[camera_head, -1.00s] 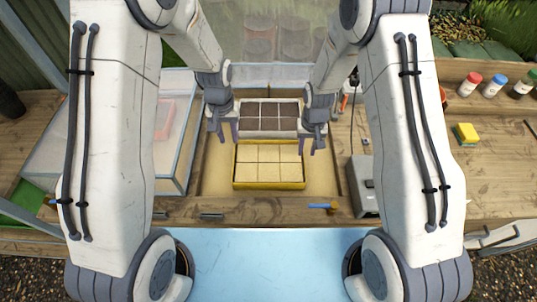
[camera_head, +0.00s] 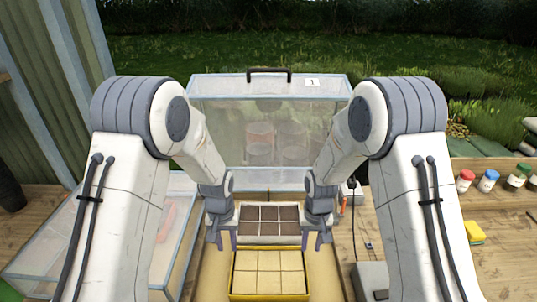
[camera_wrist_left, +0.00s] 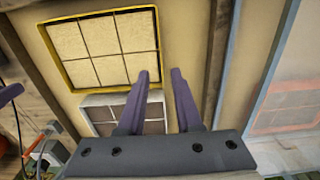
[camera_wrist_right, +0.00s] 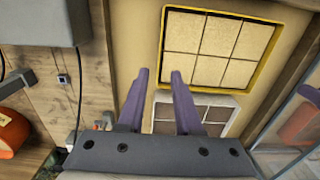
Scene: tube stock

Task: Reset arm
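My left gripper (camera_head: 227,240) hangs over the bench in the head view, left of a white-rimmed tray with dark compartments (camera_head: 270,239). Its fingers are apart with nothing between them, as the left wrist view (camera_wrist_left: 160,76) shows. My right gripper (camera_head: 312,240) hangs on the right of the same tray. Its fingers are also apart and empty in the right wrist view (camera_wrist_right: 160,74). Both arms are bent alike on either side. A yellow-rimmed tray with tan compartments (camera_head: 270,250) lies nearer me.
A clear case with a black handle (camera_head: 232,101) stands at the back, with blurred cylinders inside. A clear box (camera_head: 40,250) is at left. A grey device (camera_head: 372,280), yellow sponge (camera_head: 474,232) and several capped jars (camera_head: 488,182) are at right.

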